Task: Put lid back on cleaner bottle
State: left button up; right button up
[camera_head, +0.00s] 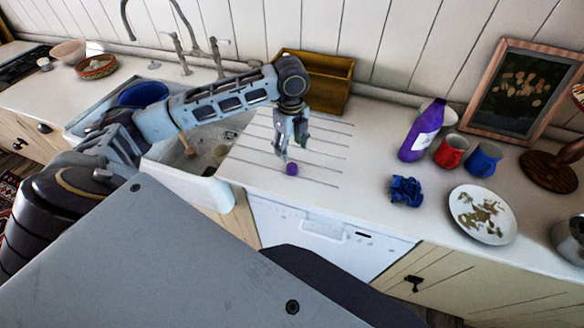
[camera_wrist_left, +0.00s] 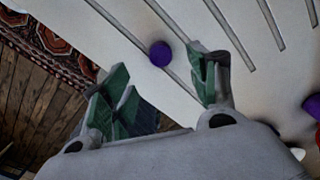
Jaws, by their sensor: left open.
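The purple lid (camera_head: 292,169) lies on the grooved drainer part of the worktop, near its front edge. My left gripper (camera_head: 290,152) is open just above and beside it, pointing down, and holds nothing. In the left wrist view the lid (camera_wrist_left: 161,53) shows beyond the gap between the open fingertips (camera_wrist_left: 160,80), apart from both. The purple cleaner bottle (camera_head: 422,132) stands upright on the worktop to the right, beside the cups; whether its top is bare is hard to tell. My right gripper is in neither view.
A red cup (camera_head: 450,152) and a blue cup (camera_head: 483,159) stand right of the bottle. A crumpled blue cloth (camera_head: 406,191) and a dirty plate (camera_head: 482,215) lie in front. A wooden box (camera_head: 318,80) stands behind my gripper. The sink is left; the worktop between lid and bottle is clear.

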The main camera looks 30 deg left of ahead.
aim_at(292, 167)
pick_arm(q)
jog(key=shift+f, duration=1.8)
jog(key=shift+s+d+f+p, duration=0.1)
jog(key=shift+d+f+p, duration=0.05)
jog(key=shift+f, duration=1.15)
jog(key=shift+d+f+p, duration=0.15)
jog(key=shift+f, duration=1.15)
jog(key=c, duration=0.7)
